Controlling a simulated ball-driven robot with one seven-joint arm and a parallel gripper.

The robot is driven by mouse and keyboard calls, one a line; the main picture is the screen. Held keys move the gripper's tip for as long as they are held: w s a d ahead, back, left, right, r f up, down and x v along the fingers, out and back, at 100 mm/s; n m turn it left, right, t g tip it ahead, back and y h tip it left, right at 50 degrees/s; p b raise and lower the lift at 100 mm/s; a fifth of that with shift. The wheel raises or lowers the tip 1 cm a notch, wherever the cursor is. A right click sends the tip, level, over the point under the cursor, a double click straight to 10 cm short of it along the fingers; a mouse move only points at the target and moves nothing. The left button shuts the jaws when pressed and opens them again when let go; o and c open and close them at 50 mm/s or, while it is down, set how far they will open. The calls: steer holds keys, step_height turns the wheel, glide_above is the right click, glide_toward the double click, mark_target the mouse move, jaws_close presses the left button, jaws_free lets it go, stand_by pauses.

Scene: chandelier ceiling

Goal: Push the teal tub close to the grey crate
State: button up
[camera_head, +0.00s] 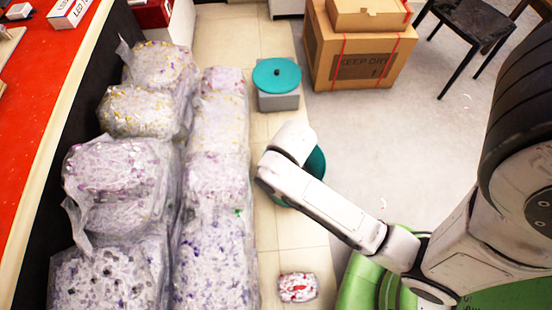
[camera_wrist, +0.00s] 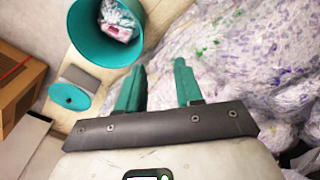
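The teal tub (camera_wrist: 76,24) stands open-topped in the wrist view, with a white and pink plastic-wrapped bundle (camera_wrist: 118,20) inside. In the head view the teal tub (camera_head: 317,162) is mostly hidden behind my arm. The grey crate (camera_head: 279,101) stands farther off on the floor, with a round teal lid (camera_head: 276,74) on top. The grey crate (camera_wrist: 78,73) also shows in the wrist view, beside the tub with a gap between. My gripper (camera_wrist: 160,66) is open and empty, its fingertips near the tub's rim; I cannot tell whether they touch. In the head view its fingers are hidden.
Clear bags of shredded paper (camera_head: 215,170) are stacked along the left. A cardboard box (camera_head: 355,55) stands right of the crate. A small red and white bundle (camera_head: 298,287) lies on the tiles near me. A black chair (camera_head: 475,25) is far right. Tiles between tub and crate are clear.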

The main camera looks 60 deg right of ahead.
steer(key=shift+m+g, duration=0.4)
steer(key=shift+m, duration=0.5)
steer(key=w+d+f+b, duration=0.2)
steer(key=d+f+b, duration=0.1)
steer(key=f+b, duration=0.4)
steer(key=w+d+f+b, duration=0.2)
steer(key=f+b, duration=0.5)
steer(key=f, duration=0.7)
steer(key=w+d+f+b, duration=0.2)
steer(key=d+f+b, duration=0.2)
steer(key=f+b, duration=0.3)
steer(key=shift+w+f, duration=0.15)
steer(key=shift+f, duration=0.8)
steer(key=shift+w+f, duration=0.15)
steer(key=shift+f, duration=0.8)
steer(key=shift+d+f, duration=0.2)
steer(key=shift+f, duration=0.1)
steer(key=f+b, duration=0.3)
steer(key=f, duration=0.2)
steer(key=f+b, duration=0.3)
steer(key=f, duration=0.2)
steer(key=shift+d+f, duration=0.2)
steer(key=shift+f, duration=0.15)
jaws_close()
